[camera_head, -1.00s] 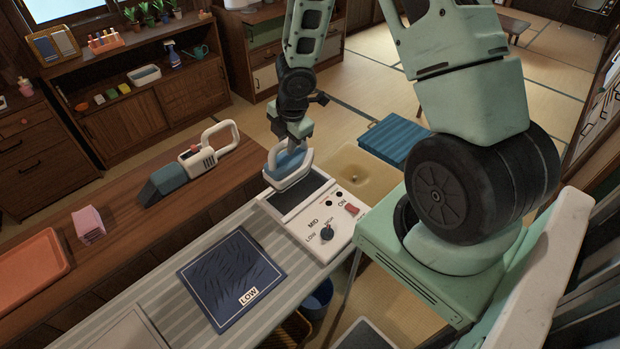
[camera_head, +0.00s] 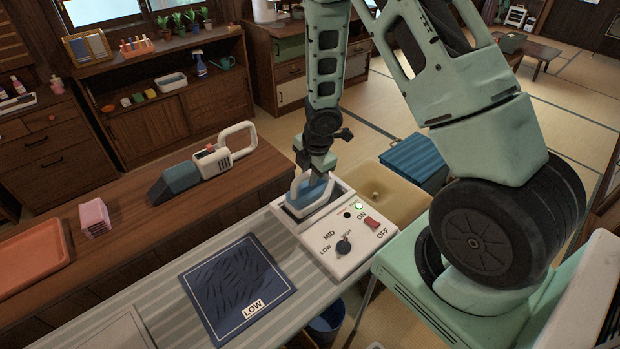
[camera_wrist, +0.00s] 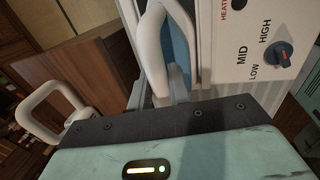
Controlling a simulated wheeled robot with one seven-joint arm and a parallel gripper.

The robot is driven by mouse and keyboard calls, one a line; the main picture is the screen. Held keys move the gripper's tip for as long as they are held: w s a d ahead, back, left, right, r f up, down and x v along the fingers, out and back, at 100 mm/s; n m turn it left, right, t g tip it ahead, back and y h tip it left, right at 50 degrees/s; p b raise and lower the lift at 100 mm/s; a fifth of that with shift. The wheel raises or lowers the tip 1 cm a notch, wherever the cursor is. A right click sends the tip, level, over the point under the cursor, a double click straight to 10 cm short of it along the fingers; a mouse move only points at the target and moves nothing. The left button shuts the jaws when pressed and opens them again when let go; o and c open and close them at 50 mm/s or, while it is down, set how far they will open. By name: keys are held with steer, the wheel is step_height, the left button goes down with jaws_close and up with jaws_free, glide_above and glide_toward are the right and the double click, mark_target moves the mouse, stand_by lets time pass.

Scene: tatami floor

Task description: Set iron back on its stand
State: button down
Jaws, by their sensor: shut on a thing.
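The iron (camera_head: 309,195), white with a blue body, is at the far end of the white stand (camera_head: 338,266), over its dark rest. Whether its sole touches the rest all along is hard to tell. My gripper (camera_head: 315,172) is shut on the iron's white handle from above; the handle also shows between the fingers in the wrist view (camera_wrist: 152,48). The stand's near face carries a dark knob (camera_head: 343,246), a red switch (camera_head: 371,222) and a lit green lamp (camera_head: 359,205). The iron's sole is hidden.
A dark blue cloth (camera_head: 235,285) marked LOW lies on the striped board (camera_head: 172,284). A grey-and-white handheld appliance (camera_head: 205,162), pink stack (camera_head: 95,217) and orange tray (camera_head: 30,262) are on the wooden counter at left. A tan basin (camera_head: 398,190) is behind the stand.

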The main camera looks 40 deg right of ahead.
mark_target(315, 192)
steer(key=shift+f, duration=0.1)
steer(key=c, duration=1.7)
jaws_free()
steer(key=shift+f, duration=0.1)
steer(key=o, duration=0.4)
steer(key=s+a+r+m+p, duration=0.1)
steer(key=a+r+p, duration=0.25)
steer(key=r, duration=0.45)
steer(key=s+a+r+m+p, duration=0.15)
steer(key=r+p, duration=0.25)
steer(key=r, duration=0.5)
steer(key=s+a+r+m+g, duration=0.1)
steer(key=s+a+r+m, duration=0.3)
steer(key=s+a, duration=0.5)
steer(key=s+a+r+m+g, duration=0.1)
steer(key=s+a+r+m, duration=0.3)
steer(key=s+a+r, duration=0.4)
steer(key=s+a, duration=0.2)
steer(key=s, duration=0.3)
steer(key=shift+a+r, duration=0.2)
steer(key=shift+a, duration=0.1)
